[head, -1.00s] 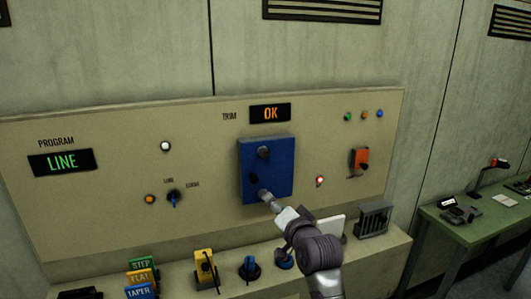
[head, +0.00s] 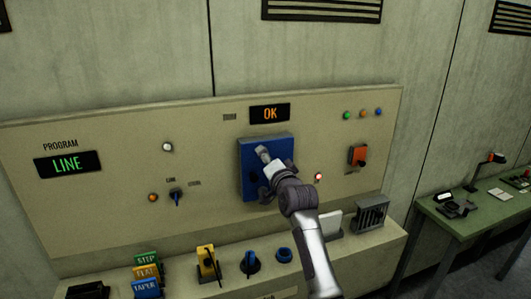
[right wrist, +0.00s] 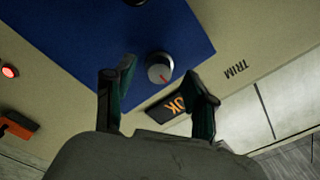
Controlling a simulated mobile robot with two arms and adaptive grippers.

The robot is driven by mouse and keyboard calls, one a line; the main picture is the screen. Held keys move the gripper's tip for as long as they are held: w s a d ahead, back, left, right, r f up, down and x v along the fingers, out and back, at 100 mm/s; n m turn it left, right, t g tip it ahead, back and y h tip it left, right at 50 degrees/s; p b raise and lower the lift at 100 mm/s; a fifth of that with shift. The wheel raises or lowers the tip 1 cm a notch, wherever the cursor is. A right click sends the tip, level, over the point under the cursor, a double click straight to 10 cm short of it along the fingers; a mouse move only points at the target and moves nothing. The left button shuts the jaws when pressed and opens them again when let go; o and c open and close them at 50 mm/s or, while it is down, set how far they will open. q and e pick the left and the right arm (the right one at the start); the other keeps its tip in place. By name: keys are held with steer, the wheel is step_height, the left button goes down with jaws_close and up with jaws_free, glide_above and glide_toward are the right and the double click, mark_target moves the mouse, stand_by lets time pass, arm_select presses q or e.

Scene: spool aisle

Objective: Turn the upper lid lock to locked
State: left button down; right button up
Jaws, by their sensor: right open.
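The blue lid (head: 249,185) is mounted on the beige panel, below the orange OK display. Part of a dark lower knob (right wrist: 133,2) shows at the wrist view's top edge. My left gripper is not shown.
The OK display (head: 270,113) sits just above the lid. A red lamp (head: 318,177) and an orange switch (head: 358,156) are to its right.

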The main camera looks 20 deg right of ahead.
steer(key=shift+w, duration=0.65)
jaws_close()
steer(key=shift+d+f+n+p, duration=0.1)
steer(key=shift+n+p, duration=0.2)
steer(key=shift+n, duration=4.15)
steer(key=shift+d+n+p, duration=0.1)
steer(key=shift+n+p, duration=0.15)
steer(key=shift+n, duration=4.2)
